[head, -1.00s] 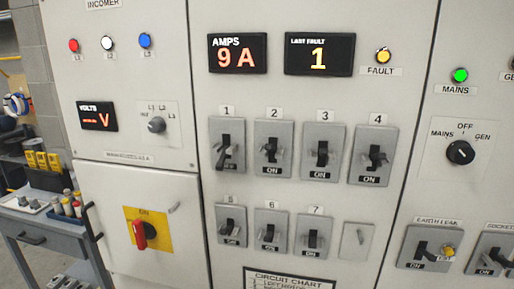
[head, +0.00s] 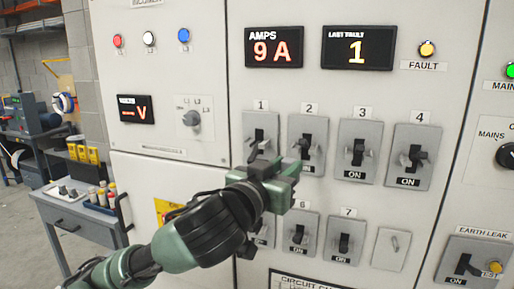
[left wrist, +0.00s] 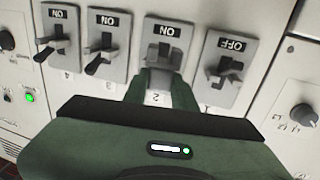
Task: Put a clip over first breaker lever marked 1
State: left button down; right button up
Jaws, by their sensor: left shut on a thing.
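In the head view, breaker 1 (head: 261,126) is at the left of the top row, its lower part hidden by my left gripper (head: 266,170). In the upside-down left wrist view, the lever of breaker 1 (left wrist: 224,68) sits under an OFF label, with grey wings beside it. My left gripper also shows there (left wrist: 157,92), lined up in the picture with breaker 2 (left wrist: 168,40). It is shut on a small grey thing (left wrist: 158,78), apparently the clip, though its shape is hard to tell. I cannot tell whether it touches the panel. My right gripper is not in view.
Breakers 2 (head: 307,140), 3 (head: 358,145) and 4 (head: 412,155) stand close beside breaker 1, marked ON. A lower row of breakers (head: 344,240) is below. A grey bench (head: 75,212) with small items stands at the left.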

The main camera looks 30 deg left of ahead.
pick_arm(q)
jog(key=s+a+r+n+y+b, duration=0.25)
jog(key=s+a+r, duration=0.45)
jog(key=s+r, duration=0.5)
jog(key=p, duration=0.9)
send_over(259, 123)
jog(key=s, duration=0.3)
jog(key=shift+s+d+r+g+y, duration=0.15)
jog(key=shift+d+r+g+y, duration=0.15)
jog(key=shift+d+y, duration=0.15)
jog(key=f, duration=0.3)
jog(key=shift+s+m, duration=0.2)
jog(key=shift+m, duration=0.05)
notch_tip(259, 123, down, 4)
jog(key=shift+r+p, duration=0.1)
jog(key=shift+p, duration=0.6)
jog(key=shift+w+p, duration=0.1)
jog(key=shift+p, duration=0.25)
jog(key=shift+f, duration=0.25)
